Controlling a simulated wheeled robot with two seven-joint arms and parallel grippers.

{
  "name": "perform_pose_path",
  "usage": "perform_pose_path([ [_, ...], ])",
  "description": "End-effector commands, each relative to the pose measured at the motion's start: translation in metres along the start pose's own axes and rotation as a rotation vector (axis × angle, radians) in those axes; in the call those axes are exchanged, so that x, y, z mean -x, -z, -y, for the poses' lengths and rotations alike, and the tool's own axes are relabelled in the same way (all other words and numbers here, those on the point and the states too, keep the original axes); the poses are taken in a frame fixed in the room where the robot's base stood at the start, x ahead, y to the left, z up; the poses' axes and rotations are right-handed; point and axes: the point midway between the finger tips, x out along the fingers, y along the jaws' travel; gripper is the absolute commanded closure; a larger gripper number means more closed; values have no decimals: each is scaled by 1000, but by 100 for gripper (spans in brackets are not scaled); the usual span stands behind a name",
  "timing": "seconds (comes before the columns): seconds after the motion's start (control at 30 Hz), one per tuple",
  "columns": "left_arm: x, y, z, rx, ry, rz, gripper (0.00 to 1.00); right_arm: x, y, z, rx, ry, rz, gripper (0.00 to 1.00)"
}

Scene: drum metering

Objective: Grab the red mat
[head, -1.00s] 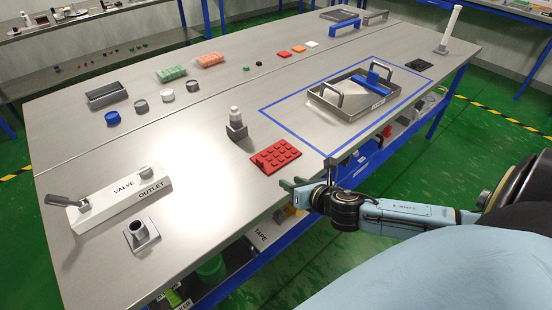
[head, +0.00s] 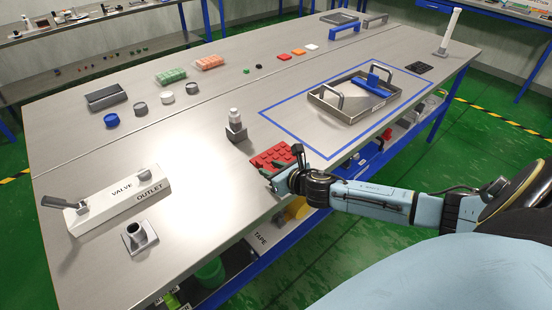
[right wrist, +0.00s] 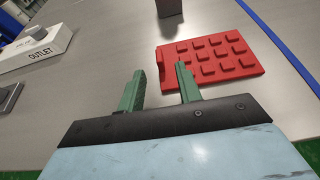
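The red mat (head: 272,156) lies flat on the metal table near its front edge, with rows of raised studs on top. My right gripper covers part of it in the head view. My left gripper is not in view.
A small grey block with a white bottle (head: 235,125) stands behind the mat. The white valve outlet block (head: 118,200) and a grey socket (head: 139,237) are to the left. A metal tray (head: 355,98) sits inside the blue outline to the right. Bare table lies left of the mat.

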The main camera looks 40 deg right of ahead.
Motion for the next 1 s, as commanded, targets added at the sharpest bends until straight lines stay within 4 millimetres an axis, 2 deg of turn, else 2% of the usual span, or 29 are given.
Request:
perform_pose_path([
  [0.2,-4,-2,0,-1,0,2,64,-32,-4,0,-3,0,2,65],
  [0.3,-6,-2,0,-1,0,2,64,-41,-4,0,-2,0,1,65],
  [0.6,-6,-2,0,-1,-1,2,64,-45,-4,0,-1,-1,0,65],
  [0.63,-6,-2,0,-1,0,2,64,-45,-4,0,-1,-1,0,67],
  [0.9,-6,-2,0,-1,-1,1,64,-45,-4,0,-1,-1,0,100],
  [1.0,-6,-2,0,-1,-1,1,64,-45,-4,0,-1,-1,0,100],
])
